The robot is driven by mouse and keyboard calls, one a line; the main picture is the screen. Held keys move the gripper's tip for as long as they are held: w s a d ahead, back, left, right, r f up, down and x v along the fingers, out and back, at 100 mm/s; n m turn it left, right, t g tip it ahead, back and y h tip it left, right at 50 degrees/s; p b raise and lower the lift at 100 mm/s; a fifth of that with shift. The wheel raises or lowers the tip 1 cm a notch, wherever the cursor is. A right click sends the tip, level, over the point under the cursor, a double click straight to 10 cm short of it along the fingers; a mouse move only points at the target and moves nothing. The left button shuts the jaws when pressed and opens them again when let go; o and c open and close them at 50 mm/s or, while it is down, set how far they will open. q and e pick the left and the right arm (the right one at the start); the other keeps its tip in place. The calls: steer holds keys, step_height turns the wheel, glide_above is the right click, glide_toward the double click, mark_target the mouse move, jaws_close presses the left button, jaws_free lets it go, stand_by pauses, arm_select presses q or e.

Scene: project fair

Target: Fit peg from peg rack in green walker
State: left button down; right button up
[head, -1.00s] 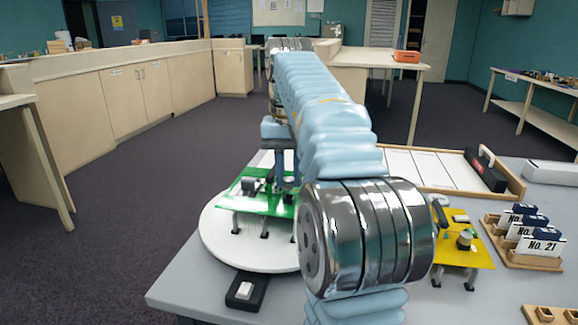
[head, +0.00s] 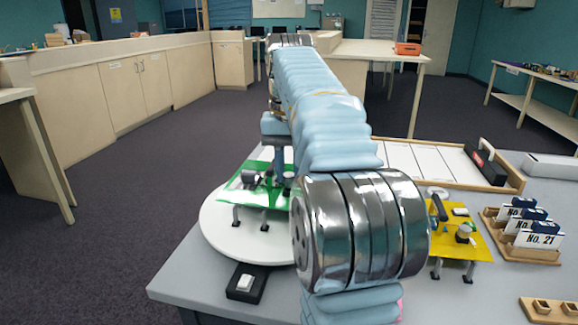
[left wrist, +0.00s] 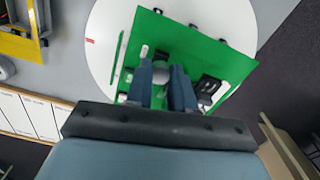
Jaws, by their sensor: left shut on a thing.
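The green walker (head: 240,205), a green board on short grey legs, stands on a round white turntable (head: 222,228) at the table's left. It also shows in the left wrist view (left wrist: 225,60), with black and white fittings on top. My left gripper (head: 284,178) points down over the board's right part, partly hidden by my arm in the head view. In the left wrist view its fingers (left wrist: 163,88) are closed around a small grey piece, seemingly the peg; the fingers hide most of it. I cannot tell whether it is seated in the board.
A yellow walker (head: 468,246) stands to the right. A wooden block with square holes (head: 548,310) is at the lower right, and a black switch box (head: 247,283) in front of the turntable. A wood-framed tray lies behind.

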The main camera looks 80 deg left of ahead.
arm_select(q)
steer(key=shift+f, duration=0.5)
stand_by(0.5)
steer(key=shift+f, duration=0.35)
stand_by(1.1)
steer(key=c, duration=0.9)
jaws_free()
steer(key=shift+r+p, duration=1.2)
steer(key=shift+r, duration=2.55)
